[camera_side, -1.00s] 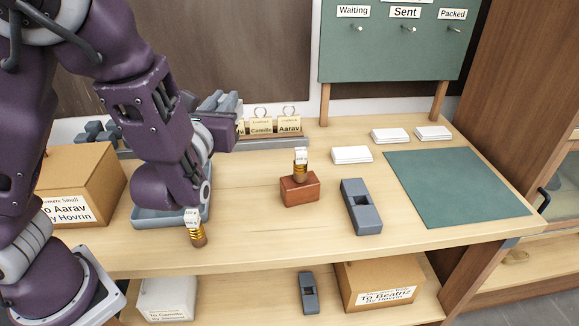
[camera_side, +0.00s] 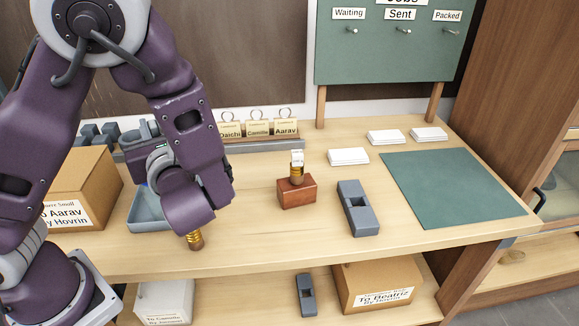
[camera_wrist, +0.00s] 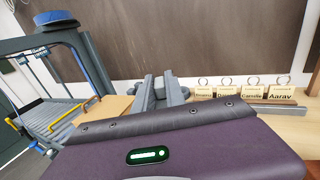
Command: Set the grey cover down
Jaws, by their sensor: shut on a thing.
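My gripper (camera_wrist: 160,84) shows in the wrist view beyond my purple hand, with grey fingers close about a grey piece, which looks like the grey cover (camera_wrist: 159,90). In the side view my gripper (camera_side: 142,132) is at the back left, above the blue-grey tray, mostly hidden behind my arm. Fingers and cover are both grey and hard to tell apart. The held piece appears raised off the bench, but its lower side is hidden. A brass lamp part (camera_side: 195,240) stands near the front edge, its top hidden by my wrist.
A blue-grey tray (camera_side: 148,222) lies beside a cardboard box (camera_side: 95,180). A red-brown block (camera_side: 297,193) carries another brass part (camera_side: 297,172). A slotted grey block (camera_side: 358,210), white card stacks (camera_side: 348,156) and a green mat (camera_side: 455,190) lie rightward. Name cards (camera_side: 258,129) stand behind. The centre front is clear.

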